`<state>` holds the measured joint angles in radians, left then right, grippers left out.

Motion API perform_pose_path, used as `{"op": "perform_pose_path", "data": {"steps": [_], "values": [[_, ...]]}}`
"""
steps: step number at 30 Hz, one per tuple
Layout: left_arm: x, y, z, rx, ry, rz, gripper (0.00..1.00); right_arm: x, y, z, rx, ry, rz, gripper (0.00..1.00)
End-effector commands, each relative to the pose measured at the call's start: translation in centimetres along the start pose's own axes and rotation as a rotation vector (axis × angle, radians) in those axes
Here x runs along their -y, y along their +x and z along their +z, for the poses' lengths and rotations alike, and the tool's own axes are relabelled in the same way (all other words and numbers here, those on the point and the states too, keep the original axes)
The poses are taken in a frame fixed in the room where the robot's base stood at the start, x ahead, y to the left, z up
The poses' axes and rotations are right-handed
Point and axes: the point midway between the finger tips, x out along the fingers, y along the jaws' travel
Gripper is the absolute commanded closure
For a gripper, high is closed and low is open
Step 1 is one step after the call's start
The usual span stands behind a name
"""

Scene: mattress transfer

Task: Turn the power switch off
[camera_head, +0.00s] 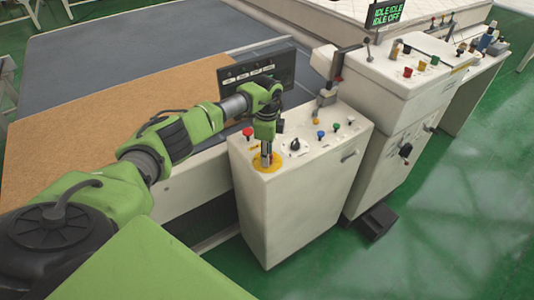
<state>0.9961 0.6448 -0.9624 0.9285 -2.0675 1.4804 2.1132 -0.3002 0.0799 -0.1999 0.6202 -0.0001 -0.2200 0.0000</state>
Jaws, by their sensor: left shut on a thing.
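A cream control cabinet (300,215) stands in the middle of the head view, with a row of buttons and knobs on its sloping top. My left gripper (267,157) points down at a round yellow plate (268,168) at the top's left front corner. It is shut on the control at the middle of that plate. The fingers hide most of this control, so its position cannot be read. A black knob (294,144) sits just right of the gripper. A display (386,13) at the top reads "IDLE IDLE" and "IDLE OFF". My right gripper is out of view.
A red button (248,132) is close behind my left gripper. Blue, green and white buttons lie to the right. A dark panel (256,70) stands behind the cabinet. A second cabinet (400,90) is at right. The green floor (430,220) at front right is clear.

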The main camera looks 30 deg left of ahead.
Motion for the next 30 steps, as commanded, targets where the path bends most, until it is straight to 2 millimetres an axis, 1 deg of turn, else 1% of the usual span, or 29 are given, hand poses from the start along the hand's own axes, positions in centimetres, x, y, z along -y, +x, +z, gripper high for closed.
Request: {"op": "perform_pose_path", "data": {"steps": [6,17,18,19,20,30], "values": [[0.13,-0.13,0.03,0.0,-0.032,-0.004,0.95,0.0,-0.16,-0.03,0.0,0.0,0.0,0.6],[0.14,-0.13,0.03,-0.001,-0.035,-0.004,0.95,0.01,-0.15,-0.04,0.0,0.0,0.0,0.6],[0.14,-0.13,0.03,-0.001,-0.035,-0.004,0.69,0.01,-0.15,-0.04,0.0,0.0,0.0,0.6],[0.14,-0.13,0.03,-0.001,-0.035,-0.004,0.61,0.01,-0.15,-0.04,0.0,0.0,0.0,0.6],[0.13,-0.12,0.02,-0.001,-0.035,-0.004,0.57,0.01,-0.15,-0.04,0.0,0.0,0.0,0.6],[0.06,-0.16,0.01,0.0,-0.032,-0.002,0.57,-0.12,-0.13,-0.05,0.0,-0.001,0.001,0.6]]}}
